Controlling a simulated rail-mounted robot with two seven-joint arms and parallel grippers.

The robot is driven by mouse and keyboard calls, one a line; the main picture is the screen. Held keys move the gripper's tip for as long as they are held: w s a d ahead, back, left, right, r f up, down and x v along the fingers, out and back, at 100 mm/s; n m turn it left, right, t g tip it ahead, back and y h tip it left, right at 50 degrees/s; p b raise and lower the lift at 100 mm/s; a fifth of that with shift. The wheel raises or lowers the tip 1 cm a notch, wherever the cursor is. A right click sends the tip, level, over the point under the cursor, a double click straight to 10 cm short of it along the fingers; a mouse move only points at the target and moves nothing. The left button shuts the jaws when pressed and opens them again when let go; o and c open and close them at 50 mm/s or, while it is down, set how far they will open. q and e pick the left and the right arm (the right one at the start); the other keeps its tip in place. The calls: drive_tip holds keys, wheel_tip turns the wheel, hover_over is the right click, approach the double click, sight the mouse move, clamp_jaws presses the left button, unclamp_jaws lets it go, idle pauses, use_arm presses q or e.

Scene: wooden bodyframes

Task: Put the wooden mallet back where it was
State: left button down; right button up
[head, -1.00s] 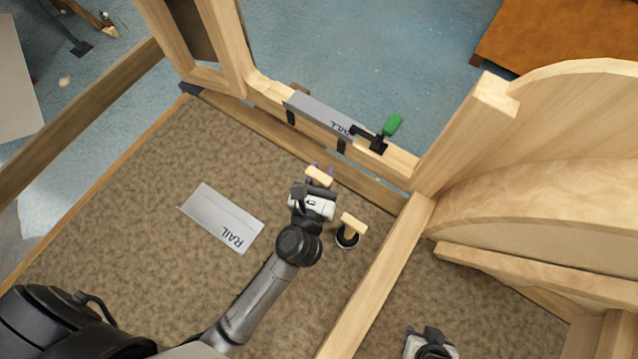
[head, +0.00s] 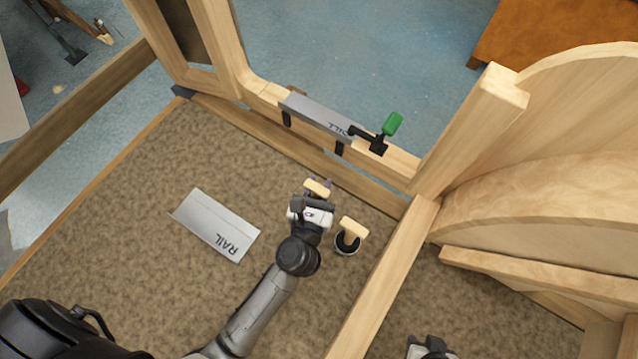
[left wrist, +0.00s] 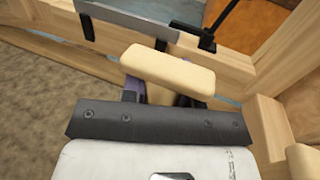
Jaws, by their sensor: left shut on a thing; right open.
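My left gripper (head: 316,184) is shut on a wooden mallet, whose pale block head (head: 318,188) sticks out beyond the fingers. In the left wrist view the mallet head (left wrist: 168,70) lies across the purple-tipped fingers, and its handle is mostly hidden behind my gripper body. A second pale wooden mallet-like piece (head: 353,227) stands in a dark round holder (head: 347,244) just right of my left gripper; the two are apart. My right gripper (head: 428,345) shows only partly at the bottom edge; it is open.
A metal plate marked RAIL (head: 216,224) lies on the brown floor panel left of my arm. A metal sill plate (head: 316,115) sits on the wooden beam ahead, with a green-handled clamp (head: 391,125). A wooden crossbeam (head: 385,270) and curved frame (head: 540,150) stand right.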

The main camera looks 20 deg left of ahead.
use_arm(q)
drive_tip(key=c, duration=0.9)
unclamp_jaws()
drive_tip(key=shift+f, duration=0.1)
use_arm(e)
drive_tip(key=shift+a, duration=0.15)
drive_tip(key=shift+f+b, duration=0.75)
drive_tip(key=shift+f, duration=0.1)
use_arm(q)
drive_tip(key=s, duration=0.4)
drive_tip(key=s+d, duration=0.1)
drive_tip(key=s, duration=0.3)
drive_tip(key=s+d, duration=0.1)
drive_tip(key=s, duration=0.3)
drive_tip(key=shift+w, duration=0.1)
